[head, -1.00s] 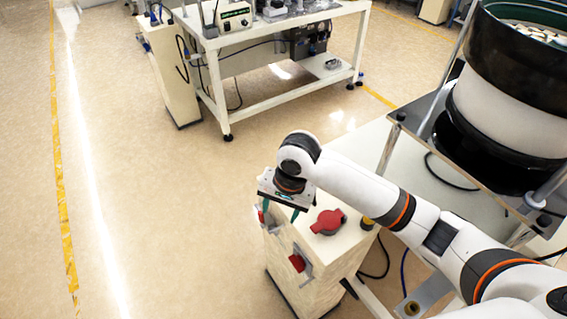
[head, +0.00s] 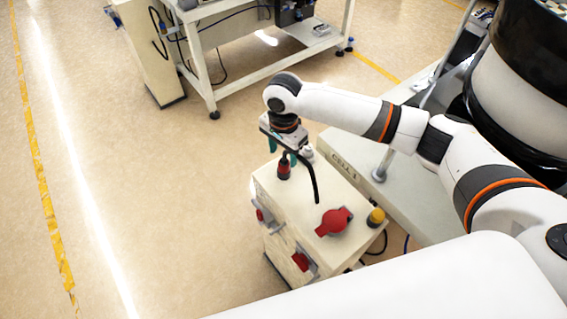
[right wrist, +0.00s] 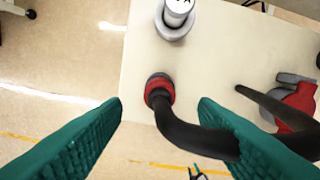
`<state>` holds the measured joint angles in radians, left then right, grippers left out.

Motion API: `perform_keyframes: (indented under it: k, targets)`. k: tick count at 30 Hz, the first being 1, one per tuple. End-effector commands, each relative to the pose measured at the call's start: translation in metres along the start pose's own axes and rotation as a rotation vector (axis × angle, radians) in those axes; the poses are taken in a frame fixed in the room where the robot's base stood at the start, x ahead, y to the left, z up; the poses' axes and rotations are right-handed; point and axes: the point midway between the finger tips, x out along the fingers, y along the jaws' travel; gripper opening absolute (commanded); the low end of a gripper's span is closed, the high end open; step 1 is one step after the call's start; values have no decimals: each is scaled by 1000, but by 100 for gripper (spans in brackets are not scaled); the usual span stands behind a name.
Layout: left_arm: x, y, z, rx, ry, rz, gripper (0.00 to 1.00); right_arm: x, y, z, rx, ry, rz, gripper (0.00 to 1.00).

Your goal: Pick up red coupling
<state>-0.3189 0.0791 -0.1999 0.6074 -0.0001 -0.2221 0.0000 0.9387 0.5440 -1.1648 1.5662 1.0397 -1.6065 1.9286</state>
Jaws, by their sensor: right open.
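The red coupling (head: 284,170), with a black hose curving out of it, stands on the top of the cream cabinet (head: 303,205), near its back left corner. It also shows in the right wrist view (right wrist: 159,84), centred ahead of the two teal fingers. My right gripper (head: 283,151) is open and empty just above the coupling, with the fingers on either side of it in the wrist view. The black hose (right wrist: 190,135) runs close by the right finger, and I cannot tell whether they touch. My left gripper is not in view.
A grey-white cylindrical fitting (right wrist: 178,18) stands on the cabinet near the coupling. A red flanged part (head: 335,221) and a yellow button (head: 376,216) are also on top. Red switches (head: 300,260) are on the front. A bowl feeder (head: 520,95) stands at right.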

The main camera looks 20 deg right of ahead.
Motion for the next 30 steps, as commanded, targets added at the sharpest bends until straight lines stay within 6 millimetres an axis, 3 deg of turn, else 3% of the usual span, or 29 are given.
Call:
perform_keyframes:
  k: [6, 12, 19, 28, 30]
  targets:
    - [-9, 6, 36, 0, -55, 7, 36, 29, 1, 3, 0, -1, -4, 54]
    - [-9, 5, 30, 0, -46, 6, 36, 49, 1, 2, -2, 0, -1, 54]
    - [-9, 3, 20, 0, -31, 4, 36, 50, 1, 2, -2, 0, 1, 52]
    - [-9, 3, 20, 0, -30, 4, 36, 50, 1, 2, -2, 0, 0, 3]
    - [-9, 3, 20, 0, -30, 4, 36, 50, 1, 2, -2, 0, 1, 1]
